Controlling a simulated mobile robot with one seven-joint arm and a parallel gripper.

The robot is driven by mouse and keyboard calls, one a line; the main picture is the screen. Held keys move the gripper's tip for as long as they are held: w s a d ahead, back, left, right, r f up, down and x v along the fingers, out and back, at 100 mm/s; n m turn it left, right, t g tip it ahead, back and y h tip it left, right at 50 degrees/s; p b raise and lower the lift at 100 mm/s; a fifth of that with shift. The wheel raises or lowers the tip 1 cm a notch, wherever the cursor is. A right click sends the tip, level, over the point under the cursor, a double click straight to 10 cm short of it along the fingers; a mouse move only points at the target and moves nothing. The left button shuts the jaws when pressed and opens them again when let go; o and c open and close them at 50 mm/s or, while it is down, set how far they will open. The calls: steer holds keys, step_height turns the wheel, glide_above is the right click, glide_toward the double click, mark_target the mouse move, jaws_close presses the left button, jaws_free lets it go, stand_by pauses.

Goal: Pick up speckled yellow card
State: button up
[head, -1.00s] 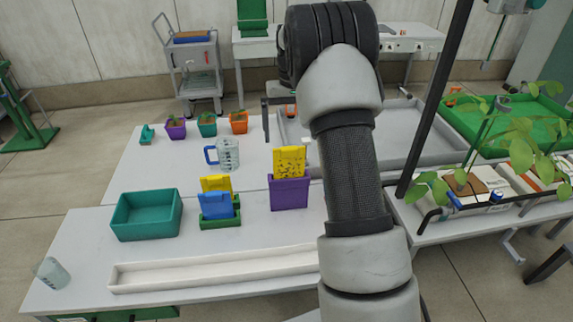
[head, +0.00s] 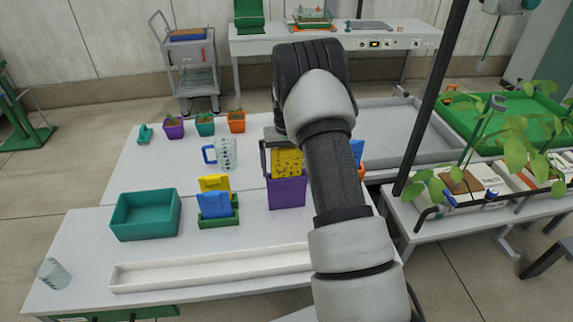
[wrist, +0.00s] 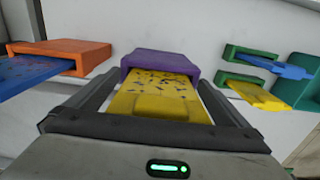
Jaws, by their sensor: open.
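The speckled yellow card (head: 287,163) stands upright in a purple holder (head: 287,191), its upper part showing above the rim. In the wrist view the card (wrist: 158,92) reaches from the purple holder (wrist: 160,60) toward my palm. My gripper (wrist: 155,88) is open, with one finger on each side of the card and visible gaps between. Nothing is held. In the head view my gripper (head: 275,155) is at the card's top, partly hidden by my arm.
Left of it, green holders bear a blue card (head: 215,205) and a plain yellow card (head: 214,184). A blue card (wrist: 25,72) sits in an orange holder (wrist: 75,55) on the other side. A teal bin (head: 145,215) and white trough (head: 210,269) are nearby.

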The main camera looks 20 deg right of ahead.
steer(key=shift+f, duration=0.1)
steer(key=shift+c, duration=0.4)
steer(key=c, duration=1)
steer(key=shift+c, duration=0.2)
